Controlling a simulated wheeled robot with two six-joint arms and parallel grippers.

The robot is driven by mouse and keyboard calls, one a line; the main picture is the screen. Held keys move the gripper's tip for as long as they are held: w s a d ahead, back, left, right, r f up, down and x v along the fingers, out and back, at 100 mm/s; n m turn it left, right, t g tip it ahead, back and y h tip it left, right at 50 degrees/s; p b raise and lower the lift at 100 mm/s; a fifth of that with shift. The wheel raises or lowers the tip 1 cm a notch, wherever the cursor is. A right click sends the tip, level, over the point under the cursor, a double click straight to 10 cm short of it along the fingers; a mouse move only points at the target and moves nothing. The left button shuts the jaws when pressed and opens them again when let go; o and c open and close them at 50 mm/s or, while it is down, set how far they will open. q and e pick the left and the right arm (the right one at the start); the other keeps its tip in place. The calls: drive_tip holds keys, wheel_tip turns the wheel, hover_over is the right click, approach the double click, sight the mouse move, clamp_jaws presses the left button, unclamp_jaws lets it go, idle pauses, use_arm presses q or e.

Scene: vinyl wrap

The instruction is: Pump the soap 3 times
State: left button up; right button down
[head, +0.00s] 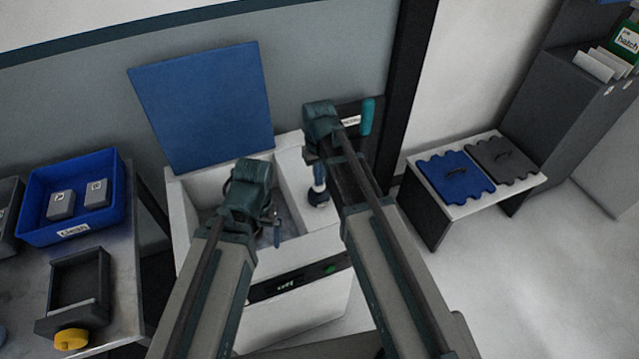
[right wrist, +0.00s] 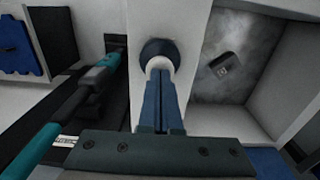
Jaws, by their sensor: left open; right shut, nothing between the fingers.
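The soap pump (head: 318,198) has a dark round body and stands on the white ledge at the right of the basin. In the right wrist view the soap pump (right wrist: 158,47) is straight ahead of the fingertips, with a pale rounded part between. My right gripper (head: 319,176) is shut and empty, pointing down right over the pump; its blue fingers (right wrist: 160,105) are together in the right wrist view. I cannot tell whether they touch the pump. My left gripper (head: 274,222) is open over the basin, left of the pump.
The white basin unit (head: 190,205) has a blue panel (head: 205,105) behind it and a teal handle (head: 367,117) at its right. A dark small object (right wrist: 224,66) lies in the basin. A table with a blue bin (head: 40,233) stands left; a low bench (head: 470,208) stands right.

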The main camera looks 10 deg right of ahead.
drive_tip(key=shift+r, duration=0.15)
drive_tip(key=shift+r+p, duration=1.4)
drive_tip(key=shift+p, duration=0.1)
drive_tip(key=s+a, duration=0.3)
drive_tip(key=s, duration=0.5)
drive_tip(key=s+a+n+h, duration=0.1)
drive_tip(key=s+a, duration=0.2)
drive_tip(key=s, duration=0.4)
drive_tip(key=shift+s+r+n+p, duration=0.3)
drive_tip(key=shift+s+r+p, duration=0.05)
drive_tip(key=shift+s+r, duration=0.05)
